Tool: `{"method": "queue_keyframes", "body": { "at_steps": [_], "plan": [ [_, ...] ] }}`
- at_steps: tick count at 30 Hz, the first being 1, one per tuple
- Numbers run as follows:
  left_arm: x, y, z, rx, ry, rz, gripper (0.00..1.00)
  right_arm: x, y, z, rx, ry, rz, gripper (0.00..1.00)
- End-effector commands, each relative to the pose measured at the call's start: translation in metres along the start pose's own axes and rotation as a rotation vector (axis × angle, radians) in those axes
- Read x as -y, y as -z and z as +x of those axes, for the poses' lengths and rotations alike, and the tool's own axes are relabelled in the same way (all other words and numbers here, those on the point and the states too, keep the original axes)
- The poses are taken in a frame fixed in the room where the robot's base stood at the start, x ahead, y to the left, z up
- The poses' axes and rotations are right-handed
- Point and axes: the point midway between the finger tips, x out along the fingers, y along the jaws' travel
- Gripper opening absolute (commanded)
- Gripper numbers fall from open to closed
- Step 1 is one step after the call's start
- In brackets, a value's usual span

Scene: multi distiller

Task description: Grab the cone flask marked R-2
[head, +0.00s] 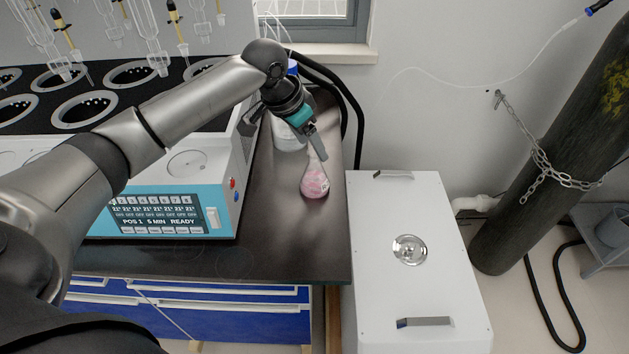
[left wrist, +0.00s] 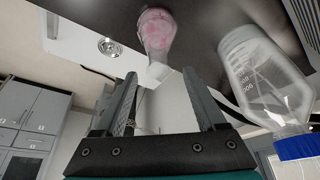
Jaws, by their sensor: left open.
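A cone flask (head: 315,184) with pink contents stands upright on the dark bench top, near its right edge. It carries a small dark marking that I cannot read. It also shows in the left wrist view (left wrist: 157,30), beyond the fingertips. My left gripper (head: 316,146) is above the flask, its fingers pointing down toward the neck, which it partly hides. In the left wrist view the fingers (left wrist: 160,80) are apart with nothing clamped between them. The flask neck lies near the gap between the tips; I cannot tell whether they touch. My right gripper is not in view.
A clear bottle (left wrist: 262,72) with a blue cap (left wrist: 296,147) stands close behind the gripper. The distiller (head: 225,190) with its screen is left of the flask. A white cabinet (head: 408,290) stands right of the bench (head: 290,250). The bench front is clear.

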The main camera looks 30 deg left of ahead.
Motion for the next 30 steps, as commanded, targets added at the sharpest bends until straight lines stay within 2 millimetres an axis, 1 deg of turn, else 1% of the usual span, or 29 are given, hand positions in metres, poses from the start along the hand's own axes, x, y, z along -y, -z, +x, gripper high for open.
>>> {"method": "queue_keyframes", "body": {
  "at_steps": [1,8,15,18,26,30],
  "plan": [
    [0.0,-0.001,0.009,0.001,0.0,-0.001,0.73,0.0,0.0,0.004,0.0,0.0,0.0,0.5],
    [0.0,-0.001,0.023,0.0,0.001,0.0,0.73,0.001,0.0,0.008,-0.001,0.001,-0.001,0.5],
    [-0.002,-0.005,0.059,0.0,0.001,0.001,0.73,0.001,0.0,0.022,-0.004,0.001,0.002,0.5],
    [-0.002,-0.004,0.067,0.0,0.001,0.001,0.73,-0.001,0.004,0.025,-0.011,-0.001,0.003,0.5],
    [-0.002,-0.004,0.068,-0.001,0.002,0.001,0.73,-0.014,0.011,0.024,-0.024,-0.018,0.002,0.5],
    [-0.002,-0.004,0.068,-0.001,0.002,0.001,0.58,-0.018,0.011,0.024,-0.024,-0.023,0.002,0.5]
  ]
}}
